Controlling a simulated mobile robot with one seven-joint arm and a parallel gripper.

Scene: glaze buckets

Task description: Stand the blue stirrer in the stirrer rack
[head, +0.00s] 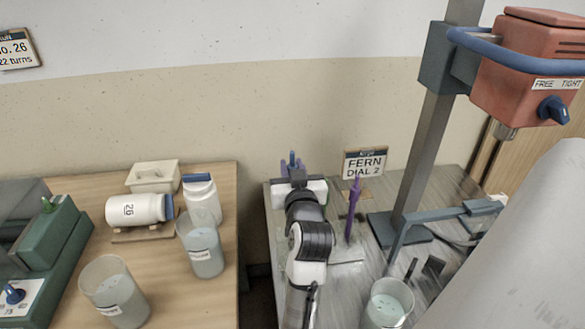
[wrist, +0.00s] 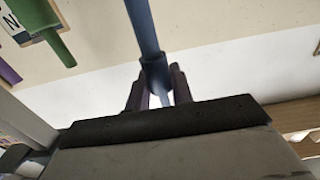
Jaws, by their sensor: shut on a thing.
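The blue stirrer (wrist: 142,28) is held between the fingers of my gripper (wrist: 157,85) in the wrist view. Its shaft runs up out of the frame, with a thicker collar at the fingers. In the head view my gripper (head: 292,169) is over the left back part of the right-hand table, and only a short blue tip of the stirrer (head: 292,157) shows. My arm hides the rest. A pale base (head: 348,254) with a purple stirrer (head: 353,205) upright at it stands right of my arm; it looks like the stirrer rack, partly hidden by the arm.
A FERN DIAL 2 sign (head: 364,163) stands behind the purple stirrer. A grey mixer post (head: 428,130) and a bucket (head: 388,304) are to the right. The left table (head: 160,265) holds buckets and white jars. A green piece (wrist: 55,40) shows in the wrist view.

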